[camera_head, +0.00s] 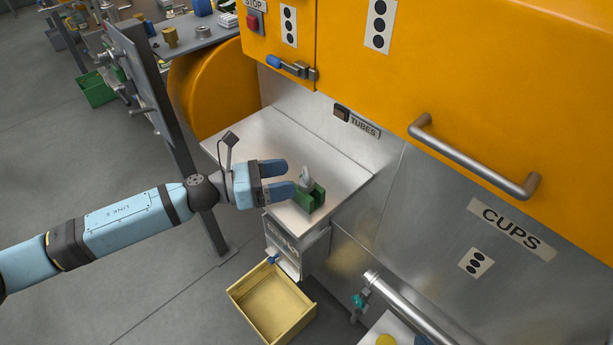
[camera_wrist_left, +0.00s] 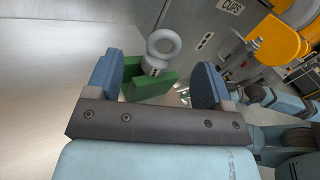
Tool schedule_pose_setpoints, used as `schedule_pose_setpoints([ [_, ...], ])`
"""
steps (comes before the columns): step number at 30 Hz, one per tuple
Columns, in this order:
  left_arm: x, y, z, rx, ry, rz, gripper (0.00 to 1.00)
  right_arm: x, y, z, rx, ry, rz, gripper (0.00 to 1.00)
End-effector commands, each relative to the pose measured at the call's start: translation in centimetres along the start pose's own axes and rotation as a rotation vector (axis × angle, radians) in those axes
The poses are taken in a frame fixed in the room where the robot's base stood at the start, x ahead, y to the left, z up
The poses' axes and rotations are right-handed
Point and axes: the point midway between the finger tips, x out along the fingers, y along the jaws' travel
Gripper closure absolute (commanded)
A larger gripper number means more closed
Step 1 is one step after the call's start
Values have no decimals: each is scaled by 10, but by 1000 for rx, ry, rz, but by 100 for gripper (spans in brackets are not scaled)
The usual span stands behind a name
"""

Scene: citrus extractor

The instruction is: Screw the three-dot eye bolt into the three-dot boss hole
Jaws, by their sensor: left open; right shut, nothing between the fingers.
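The eye bolt (camera_head: 306,179) is grey with a ring on top. It stands upright in a green holder (camera_head: 316,199) on the metal shelf. My right gripper is not identifiable. I cannot make out the three-dot boss hole.
The orange machine housing (camera_head: 430,75) with a grey handle (camera_head: 475,160) rises behind and right. A yellow open box (camera_head: 236,296) sits below the metal shelf (camera_head: 255,135), whose left part is clear.

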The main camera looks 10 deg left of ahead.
Motion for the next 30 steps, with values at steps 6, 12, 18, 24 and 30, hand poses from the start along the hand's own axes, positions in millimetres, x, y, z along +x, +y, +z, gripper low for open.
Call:
schedule_pose_setpoints([
  [6,33,-5,0,0,-3,-2,25,-10,-1,-15,1,1,0,100],
  [12,48,-4,-2,0,-1,0,25,-11,-1,-18,1,2,0,100],
  [18,48,-4,-3,-1,-1,0,25,-11,-1,-17,1,2,0,100],
  [24,48,-4,-3,-1,-1,0,71,-10,-1,-16,1,0,0,100],
  [30,48,-4,-3,-1,-1,-1,83,-10,-1,-16,1,-1,0,100],
])
